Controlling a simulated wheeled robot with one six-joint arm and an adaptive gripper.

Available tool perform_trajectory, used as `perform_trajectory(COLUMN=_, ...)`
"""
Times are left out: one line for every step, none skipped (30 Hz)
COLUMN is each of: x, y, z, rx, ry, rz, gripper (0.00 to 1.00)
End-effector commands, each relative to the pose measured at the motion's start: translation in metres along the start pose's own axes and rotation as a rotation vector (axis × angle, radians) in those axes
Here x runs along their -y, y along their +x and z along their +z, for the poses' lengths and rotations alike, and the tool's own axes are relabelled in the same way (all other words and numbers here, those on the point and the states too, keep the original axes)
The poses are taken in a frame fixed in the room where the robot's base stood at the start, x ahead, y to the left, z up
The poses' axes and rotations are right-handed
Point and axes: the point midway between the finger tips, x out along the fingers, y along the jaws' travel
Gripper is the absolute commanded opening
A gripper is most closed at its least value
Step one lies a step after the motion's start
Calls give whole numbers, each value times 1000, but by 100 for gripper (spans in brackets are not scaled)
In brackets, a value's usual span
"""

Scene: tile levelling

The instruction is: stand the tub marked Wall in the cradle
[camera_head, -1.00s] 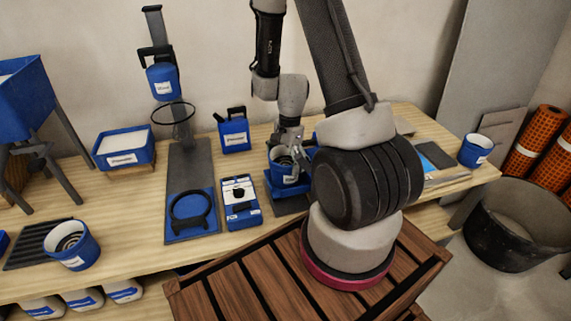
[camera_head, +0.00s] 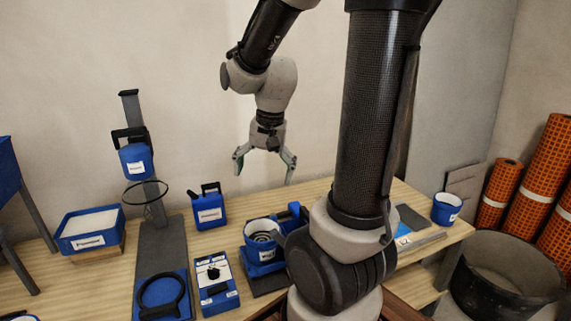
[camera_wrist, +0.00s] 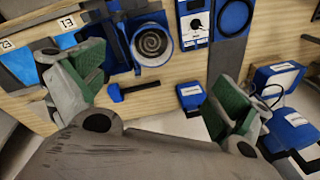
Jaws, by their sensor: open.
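A blue tub (camera_head: 262,236) with a grey spiral inside stands upright on a blue, dark-based holder (camera_head: 268,283), apparently the cradle, at the middle of the bench. Its label is too small to read. The wrist view also shows the tub (camera_wrist: 153,43) from above, with blue parts of the holder around it. My gripper (camera_head: 264,163) is open and empty, high above and behind the tub, clear of it. Its green-padded fingers are spread wide in the wrist view (camera_wrist: 160,88). Another blue tub (camera_head: 446,209) stands at the bench's right end; its label is unreadable too.
A blue jug (camera_head: 208,208) stands behind the holder. A blue control box (camera_head: 215,284) is to its left, and a stand (camera_head: 140,160) with a ring rises further left. A blue tray (camera_head: 90,231) is at the far left. A black bucket (camera_head: 508,280) is right of the bench.

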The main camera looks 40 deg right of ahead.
Motion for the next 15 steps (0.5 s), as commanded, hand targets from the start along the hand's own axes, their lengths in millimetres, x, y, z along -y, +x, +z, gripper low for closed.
perform_trajectory(x=-4, y=-23, z=12, rx=-38, ry=-107, rz=-21, gripper=100)
perform_trajectory(x=-8, y=-34, z=20, rx=-56, ry=-176, rz=-28, gripper=100)
perform_trajectory(x=-13, y=-48, z=30, rx=-81, ry=-265, rz=-35, gripper=100)
perform_trajectory(x=-17, y=-57, z=37, rx=-101, ry=-329, rz=-39, gripper=100)
perform_trajectory(x=-22, y=-65, z=44, rx=-119, ry=-392, rz=-42, gripper=100)
perform_trajectory(x=-28, y=-75, z=52, rx=-143, ry=-467, rz=-45, gripper=100)
perform_trajectory(x=-33, y=-80, z=58, rx=-158, ry=-518, rz=-45, gripper=100)
perform_trajectory(x=-37, y=-85, z=64, rx=-174, ry=-565, rz=-44, gripper=100)
perform_trajectory(x=-42, y=-91, z=70, rx=-192, ry=-621, rz=-44, gripper=100)
perform_trajectory(x=-45, y=-94, z=74, rx=-204, ry=-657, rz=-43, gripper=100)
perform_trajectory(x=-48, y=-97, z=77, rx=-213, ry=-687, rz=-42, gripper=100)
perform_trajectory(x=-52, y=-99, z=81, rx=-223, ry=-720, rz=-39, gripper=100)
perform_trajectory(x=-54, y=-101, z=83, rx=-230, ry=-739, rz=-38, gripper=100)
perform_trajectory(x=-55, y=-102, z=84, rx=-235, ry=-755, rz=-37, gripper=100)
perform_trajectory(x=-57, y=-103, z=86, rx=-240, ry=-770, rz=-35, gripper=100)
